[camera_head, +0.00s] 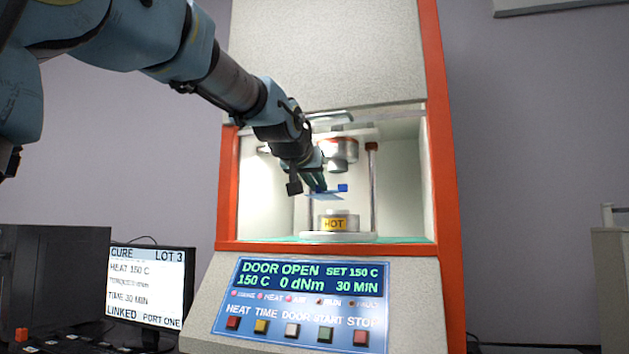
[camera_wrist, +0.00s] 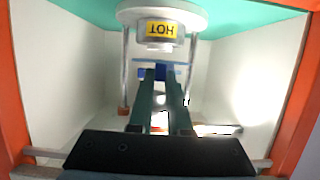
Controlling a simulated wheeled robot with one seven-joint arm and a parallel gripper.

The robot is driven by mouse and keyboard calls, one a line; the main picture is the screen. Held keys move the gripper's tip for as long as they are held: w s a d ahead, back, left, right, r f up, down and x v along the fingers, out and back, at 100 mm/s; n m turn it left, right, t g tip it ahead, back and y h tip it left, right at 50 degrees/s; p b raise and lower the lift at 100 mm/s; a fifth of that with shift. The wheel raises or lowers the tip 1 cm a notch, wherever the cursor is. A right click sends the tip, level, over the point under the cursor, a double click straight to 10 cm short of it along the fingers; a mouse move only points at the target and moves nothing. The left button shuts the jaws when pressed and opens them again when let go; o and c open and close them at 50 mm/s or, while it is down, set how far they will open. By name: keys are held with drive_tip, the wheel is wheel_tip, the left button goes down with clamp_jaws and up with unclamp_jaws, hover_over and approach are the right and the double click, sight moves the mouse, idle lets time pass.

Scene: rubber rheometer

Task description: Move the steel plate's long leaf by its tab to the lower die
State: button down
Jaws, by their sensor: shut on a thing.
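The lower die (camera_head: 345,214) is a short pale cylinder with a yellow HOT label, standing on a round base inside the open chamber. It shows upside down at the top of the wrist view (camera_wrist: 181,40). My gripper (camera_head: 318,188) is inside the chamber, above the lower die and apart from it. My gripper (camera_wrist: 155,70) is shut on the blue tab of the leaf. The steel plate's long leaf (camera_head: 326,196) is a thin, pale blue sheet held a little above the die. In the wrist view, the fingers hide much of the leaf and tab.
The upper die (camera_head: 341,150) hangs above my gripper. Upright posts (camera_head: 372,190) stand beside the dies. Orange frame edges (camera_head: 436,200) bound the chamber opening. The control panel (camera_head: 300,300) below reads DOOR OPEN, 150 C. A monitor (camera_head: 147,290) stands at the lower left.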

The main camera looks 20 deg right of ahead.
drive_tip(key=shift+w+d+p, duration=1.45)
drive_tip(key=shift+w+d, duration=1.85)
drive_tip(key=shift+w, duration=0.2)
drive_tip(key=shift+f+b, duration=0.95)
drive_tip(key=c, duration=0.8)
unclamp_jaws()
drive_tip(key=shift+s+a+r+b, duration=0.15)
drive_tip(key=shift+s+a+b, duration=0.45)
drive_tip(key=shift+s+a, duration=0.8)
drive_tip(key=shift+s+a+r+b, duration=0.15)
drive_tip(key=shift+s+a+b, duration=0.5)
drive_tip(key=shift+s+a, duration=0.8)
drive_tip(key=shift+s+a+r+b, duration=0.15)
drive_tip(key=shift+s+a+b, duration=0.45)
drive_tip(key=shift+s+a, duration=0.8)
drive_tip(key=shift+s+d, duration=0.1)
drive_tip(key=shift+d, duration=0.1)
